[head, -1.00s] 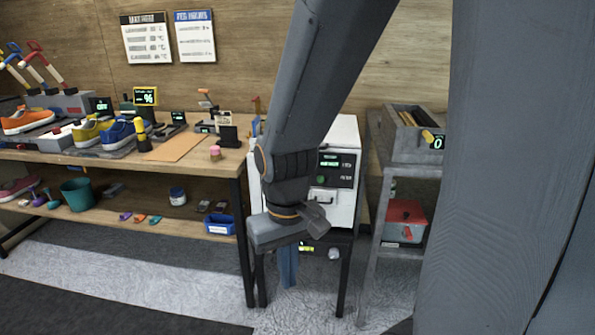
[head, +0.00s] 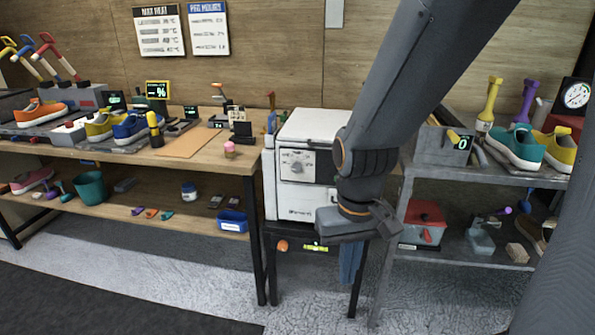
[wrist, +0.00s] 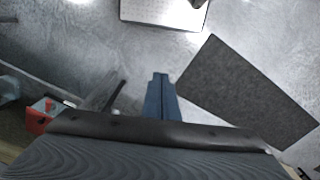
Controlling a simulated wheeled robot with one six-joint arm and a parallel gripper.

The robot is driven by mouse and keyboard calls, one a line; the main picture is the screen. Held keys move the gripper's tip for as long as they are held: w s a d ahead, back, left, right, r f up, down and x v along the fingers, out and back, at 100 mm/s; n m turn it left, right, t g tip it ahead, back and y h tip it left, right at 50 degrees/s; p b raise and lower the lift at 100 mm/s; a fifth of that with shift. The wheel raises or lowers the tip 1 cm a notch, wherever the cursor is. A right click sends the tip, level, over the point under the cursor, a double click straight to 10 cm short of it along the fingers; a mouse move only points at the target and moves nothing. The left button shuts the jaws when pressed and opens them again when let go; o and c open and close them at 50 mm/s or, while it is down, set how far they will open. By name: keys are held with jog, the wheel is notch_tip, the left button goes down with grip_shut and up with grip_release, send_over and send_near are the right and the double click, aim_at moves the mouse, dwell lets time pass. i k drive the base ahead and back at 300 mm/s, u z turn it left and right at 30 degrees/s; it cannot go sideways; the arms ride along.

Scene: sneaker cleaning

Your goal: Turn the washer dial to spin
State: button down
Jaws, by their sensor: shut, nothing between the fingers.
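The white washer (head: 288,200) stands on a dark stand between the workbench and the grey shelf. Its round dial (head: 297,164) sits on a pale panel at the upper left of its front. The dial's marks and pointer are too small to read. My arm hides the right part of the washer front. In the wrist view my gripper (wrist: 160,77) is shut and empty, above the floor.
The workbench (head: 240,160) holds shoes, tools and small displays to the left. The grey shelf (head: 470,258) stands close on the right, with a red-lidded box (head: 424,214) and shoes. A dark mat (wrist: 250,92) lies on the floor. Open floor lies in front of the washer.

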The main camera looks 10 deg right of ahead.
aim_at(296, 166)
jog(key=u, duration=0.45)
jog(key=k, duration=1.2)
jog(key=u, duration=1.4)
jog(key=i, duration=1.35)
jog(key=z, duration=0.9)
jog(key=i, duration=0.6)
jog(key=z, duration=0.65)
